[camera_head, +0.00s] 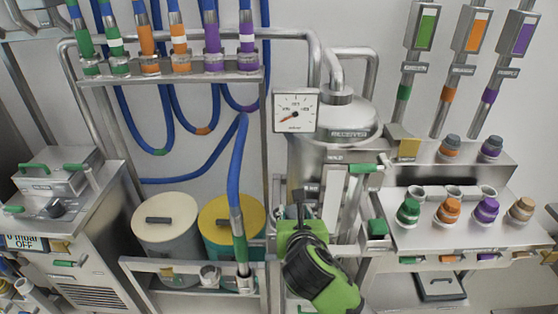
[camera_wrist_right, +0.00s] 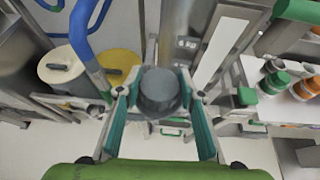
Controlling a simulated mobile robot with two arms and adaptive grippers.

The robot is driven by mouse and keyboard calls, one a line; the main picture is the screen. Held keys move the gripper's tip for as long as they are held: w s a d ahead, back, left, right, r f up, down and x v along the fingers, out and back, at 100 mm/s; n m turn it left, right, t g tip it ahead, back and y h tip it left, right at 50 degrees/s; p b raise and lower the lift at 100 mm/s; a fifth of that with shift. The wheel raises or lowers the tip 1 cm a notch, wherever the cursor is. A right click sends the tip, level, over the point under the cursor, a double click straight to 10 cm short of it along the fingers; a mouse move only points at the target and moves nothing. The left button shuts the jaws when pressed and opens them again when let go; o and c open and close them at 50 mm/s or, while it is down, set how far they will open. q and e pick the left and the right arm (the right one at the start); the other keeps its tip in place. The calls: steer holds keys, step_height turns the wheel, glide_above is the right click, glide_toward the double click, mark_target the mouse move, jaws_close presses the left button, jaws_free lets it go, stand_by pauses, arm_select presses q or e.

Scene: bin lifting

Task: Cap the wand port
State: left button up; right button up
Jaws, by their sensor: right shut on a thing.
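My right gripper (camera_head: 298,215) is in front of the steel frame, low in the middle of the head view. In the right wrist view its two teal fingers (camera_wrist_right: 160,105) are shut on a dark grey round cap (camera_wrist_right: 160,88), held between the tips. In the head view the cap is mostly hidden or too small to make out clearly. A steel round port (camera_head: 210,275) sits on the low rail to the left of the gripper. Beside it a blue hose wand with a green band (camera_head: 238,222) stands in a steel socket (camera_head: 245,283). Which fitting is the wand port I cannot tell. My left gripper is out of view.
A cream-lidded drum (camera_head: 165,220) and a yellow-lidded drum (camera_head: 230,218) stand behind the low rail. The receiver tank (camera_head: 345,122) with a gauge (camera_head: 296,110) is behind the gripper. A steel shelf with coloured caps (camera_head: 450,235) is at the right.

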steer(key=w+a+r+n+y+p, duration=0.25)
steer(key=w+p, duration=0.25)
steer(key=w, duration=0.6)
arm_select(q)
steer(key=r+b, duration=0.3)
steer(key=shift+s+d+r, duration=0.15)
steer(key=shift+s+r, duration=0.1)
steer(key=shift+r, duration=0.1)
arm_select(e)
steer(key=f, duration=0.4)
steer(key=shift+w+a+f, duration=0.1)
steer(key=shift+a+f, duration=0.25)
steer(key=shift+a, duration=0.05)
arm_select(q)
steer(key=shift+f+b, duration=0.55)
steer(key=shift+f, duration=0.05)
arm_select(e)
steer(key=shift+f, duration=1.55)
